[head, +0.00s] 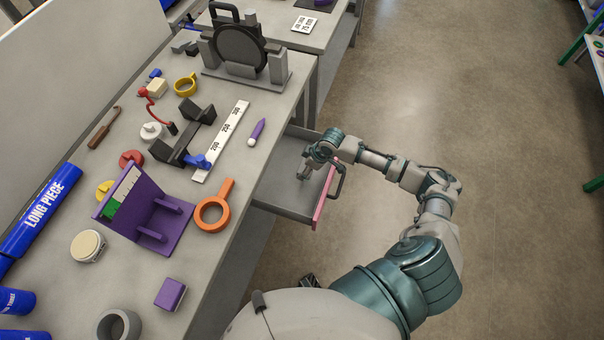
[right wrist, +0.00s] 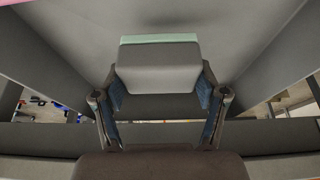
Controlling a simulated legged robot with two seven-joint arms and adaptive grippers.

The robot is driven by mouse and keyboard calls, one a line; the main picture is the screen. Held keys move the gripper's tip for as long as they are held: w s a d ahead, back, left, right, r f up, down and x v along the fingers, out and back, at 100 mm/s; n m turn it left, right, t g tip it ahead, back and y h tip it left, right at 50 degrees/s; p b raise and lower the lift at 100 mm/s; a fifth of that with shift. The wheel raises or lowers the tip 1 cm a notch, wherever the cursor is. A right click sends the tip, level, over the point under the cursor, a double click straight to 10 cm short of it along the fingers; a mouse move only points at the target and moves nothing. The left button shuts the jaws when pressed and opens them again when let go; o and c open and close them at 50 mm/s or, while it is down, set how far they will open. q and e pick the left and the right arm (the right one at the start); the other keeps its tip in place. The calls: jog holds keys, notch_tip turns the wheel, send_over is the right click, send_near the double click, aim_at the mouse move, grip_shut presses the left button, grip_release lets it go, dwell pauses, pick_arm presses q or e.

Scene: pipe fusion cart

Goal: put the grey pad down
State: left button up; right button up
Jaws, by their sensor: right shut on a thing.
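My right gripper (head: 306,173) is inside the open grey drawer (head: 285,197), low over its floor. In the right wrist view the grey pad (right wrist: 158,70) sits between the two blue-lined fingers. It is a grey block with a pale green strip along its far edge, and the gripper is shut on it. The drawer floor and walls surround it in that view. I cannot tell whether the pad touches the floor. In the head view the pad is too small and covered to make out clearly. My left gripper is not in view.
The drawer's pink front (head: 324,197) has a dark handle (head: 340,181). The bench above holds a purple bracket (head: 150,222), an orange ring (head: 213,211), a white ruler (head: 222,140) and a purple marker (head: 257,132). The floor at right is clear.

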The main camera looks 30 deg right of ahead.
notch_tip(320, 180, down, 5)
jog(key=shift+r+b, duration=0.15)
jog(key=shift+b, duration=0.15)
jog(key=o, duration=1)
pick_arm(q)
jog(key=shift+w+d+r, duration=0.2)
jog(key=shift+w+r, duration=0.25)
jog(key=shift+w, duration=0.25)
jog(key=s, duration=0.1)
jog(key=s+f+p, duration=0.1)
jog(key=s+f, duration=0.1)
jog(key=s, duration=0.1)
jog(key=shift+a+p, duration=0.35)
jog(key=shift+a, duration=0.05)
pick_arm(e)
jog(key=v, duration=1.2)
jog(key=shift+w+r, duration=0.1)
